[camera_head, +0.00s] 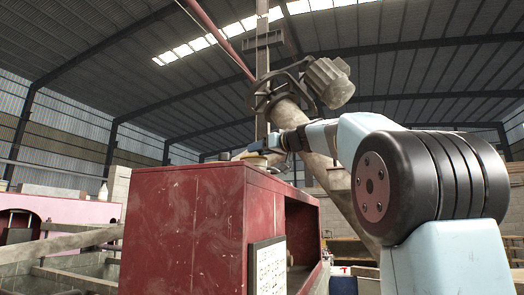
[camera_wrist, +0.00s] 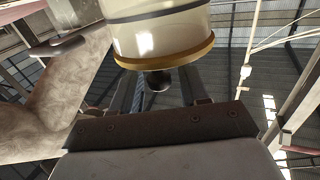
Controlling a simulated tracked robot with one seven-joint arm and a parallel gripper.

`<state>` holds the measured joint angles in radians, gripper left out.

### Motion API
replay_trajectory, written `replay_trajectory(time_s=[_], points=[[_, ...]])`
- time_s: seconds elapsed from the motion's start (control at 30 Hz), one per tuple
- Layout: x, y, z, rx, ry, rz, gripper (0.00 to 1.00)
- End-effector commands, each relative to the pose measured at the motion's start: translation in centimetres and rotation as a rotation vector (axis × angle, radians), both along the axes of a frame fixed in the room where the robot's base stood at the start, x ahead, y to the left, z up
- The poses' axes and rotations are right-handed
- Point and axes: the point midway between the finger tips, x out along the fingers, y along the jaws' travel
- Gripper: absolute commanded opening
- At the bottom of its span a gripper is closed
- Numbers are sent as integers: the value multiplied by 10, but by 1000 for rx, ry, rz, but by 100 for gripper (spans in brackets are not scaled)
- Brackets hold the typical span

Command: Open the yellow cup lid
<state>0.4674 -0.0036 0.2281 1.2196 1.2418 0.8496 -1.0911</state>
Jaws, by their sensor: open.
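In the wrist view a pale, glossy cup (camera_wrist: 165,30) with a dark band fills the top middle. Its amber-yellow lid (camera_wrist: 178,56) is at the end facing me, and a dark round knob (camera_wrist: 157,80) sticks out from it. My gripper (camera_wrist: 156,88) is open, with a finger on each side of the knob; I cannot tell whether either touches it. The lid appears seated on the cup. In the head view my gripper (camera_head: 280,143) is small above the red cabinet's top, and the cup cannot be made out clearly there.
The red cabinet (camera_head: 185,225) stands in front, with an open side on the right and a white sheet (camera_head: 268,268) on it. A large pipe with a motor (camera_head: 328,82) rises behind my arm. Rails and beams (camera_head: 75,242) lie at left.

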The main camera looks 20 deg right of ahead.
Motion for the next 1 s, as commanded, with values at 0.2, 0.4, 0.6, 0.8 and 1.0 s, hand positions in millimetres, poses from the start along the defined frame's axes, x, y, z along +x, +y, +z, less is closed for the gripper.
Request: replay_trajectory(time_s=[0.2, 0.4, 0.6, 0.8, 1.0], points=[[0, 0, 0, -1, -1, 0, 40], [0, 0, 0, -1, -1, 0, 21], [-1, 0, 0, -1, -1, 1, 2], [-1, 0, 0, -1, -1, 1, 0], [-1, -6, 0, -1, 0, -2, 0]])
